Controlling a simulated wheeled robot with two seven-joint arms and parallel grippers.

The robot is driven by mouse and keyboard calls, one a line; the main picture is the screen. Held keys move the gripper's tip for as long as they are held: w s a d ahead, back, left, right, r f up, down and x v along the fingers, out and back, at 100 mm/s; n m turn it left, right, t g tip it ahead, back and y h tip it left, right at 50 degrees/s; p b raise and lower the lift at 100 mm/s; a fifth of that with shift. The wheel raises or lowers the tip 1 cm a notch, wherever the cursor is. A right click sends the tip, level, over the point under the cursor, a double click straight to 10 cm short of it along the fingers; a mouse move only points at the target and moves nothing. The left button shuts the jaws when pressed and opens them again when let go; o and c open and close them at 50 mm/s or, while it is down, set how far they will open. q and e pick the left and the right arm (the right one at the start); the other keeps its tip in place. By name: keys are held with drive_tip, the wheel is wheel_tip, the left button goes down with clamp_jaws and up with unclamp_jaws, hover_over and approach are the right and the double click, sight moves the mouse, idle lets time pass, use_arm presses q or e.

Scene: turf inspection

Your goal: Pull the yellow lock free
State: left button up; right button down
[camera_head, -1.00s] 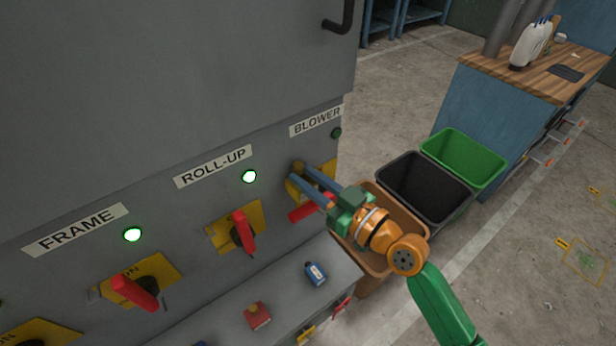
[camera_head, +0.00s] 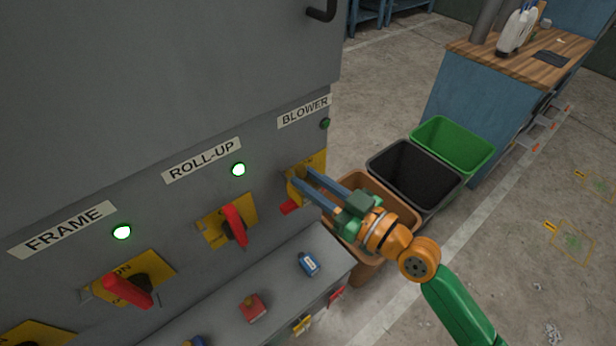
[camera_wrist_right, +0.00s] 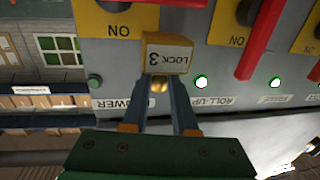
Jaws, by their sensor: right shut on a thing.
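The yellow lock (camera_wrist_right: 167,53), a small block marked "LOCK 3", is between the fingertips of my right gripper (camera_wrist_right: 161,82) in the right wrist view. In the head view my right gripper (camera_head: 296,180) is at the BLOWER switch, shut on the lock, which its fingers mostly hide there. The yellow switch plate (camera_head: 318,164) is behind it, and part of the red handle (camera_head: 290,208) shows below the fingers. I cannot tell whether the lock still touches the switch. My left gripper is not in view.
The ROLL-UP switch (camera_head: 235,225) and FRAME switch (camera_head: 130,285) are to the left, with lit green lamps above them. A grey ledge (camera_head: 285,285) below carries a blue lock (camera_head: 308,264) and a red lock (camera_head: 252,308). Brown, black and green bins stand right of the cabinet.

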drive_tip(key=v, duration=0.5)
drive_tip(key=shift+s+a+b, duration=0.25)
drive_tip(key=shift+s+b, duration=0.05)
drive_tip(key=shift+b, duration=0.1)
